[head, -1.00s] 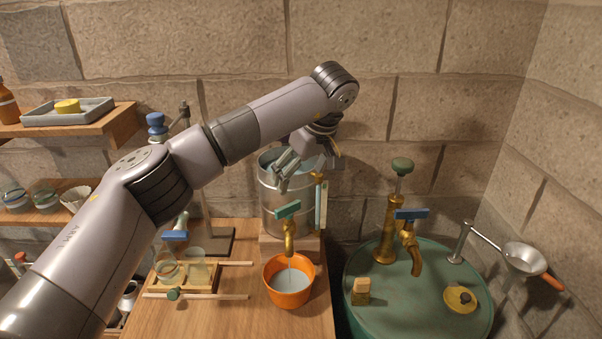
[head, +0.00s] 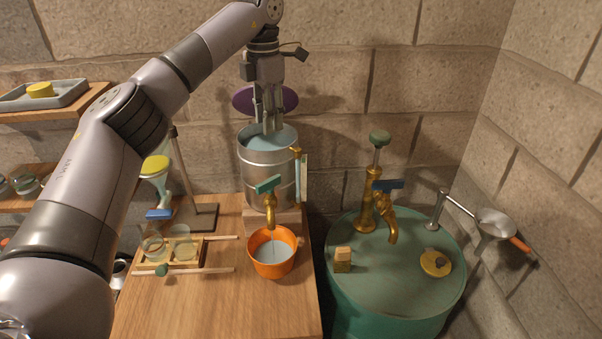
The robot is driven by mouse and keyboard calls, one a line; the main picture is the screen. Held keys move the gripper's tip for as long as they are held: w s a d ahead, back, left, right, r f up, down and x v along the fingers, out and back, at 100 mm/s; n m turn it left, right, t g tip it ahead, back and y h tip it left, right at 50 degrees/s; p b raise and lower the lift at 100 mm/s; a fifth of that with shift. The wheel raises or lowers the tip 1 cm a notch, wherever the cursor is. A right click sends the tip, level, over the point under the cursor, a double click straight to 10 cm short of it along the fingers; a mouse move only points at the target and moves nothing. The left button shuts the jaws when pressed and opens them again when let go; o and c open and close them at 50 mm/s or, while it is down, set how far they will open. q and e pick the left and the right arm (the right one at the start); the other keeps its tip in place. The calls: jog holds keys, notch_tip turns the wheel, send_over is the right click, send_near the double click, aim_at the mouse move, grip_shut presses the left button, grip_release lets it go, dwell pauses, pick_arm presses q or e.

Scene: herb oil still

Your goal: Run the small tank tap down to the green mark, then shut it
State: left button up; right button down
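The small metal tank (head: 252,178) stands on a block on the wooden table, open at the top with pale blue liquid inside. Its brass tap (head: 271,208) has a teal handle (head: 268,184) and points down over an orange bowl (head: 272,266), which holds pale liquid. A thin pale streak seems to run from the spout into the bowl. An upright gauge (head: 303,178) stands at the tank's right side; I cannot make out a green mark. My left gripper (head: 271,130) hangs fingers down at the tank's mouth, off the tap; its finger gap is unclear. My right gripper is out of view.
A green drum (head: 400,275) at right carries another brass tap (head: 389,220) with a blue handle. A wooden rack (head: 190,260) with glass jars is left of the bowl. A stand (head: 192,185) is behind it. A purple disc (head: 243,101) shows behind the gripper.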

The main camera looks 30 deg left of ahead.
pick_arm(q)
jog(key=shift+a+n, duration=0.1)
jog(key=shift+n, duration=0.3)
jog(key=p, duration=0.4)
send_near(270, 179)
notch_tip(270, 179, down, 8)
jog(key=shift+a+f, duration=0.1)
jog(key=shift+f, duration=0.6)
jog(key=shift+c, duration=0.4)
grip_shut()
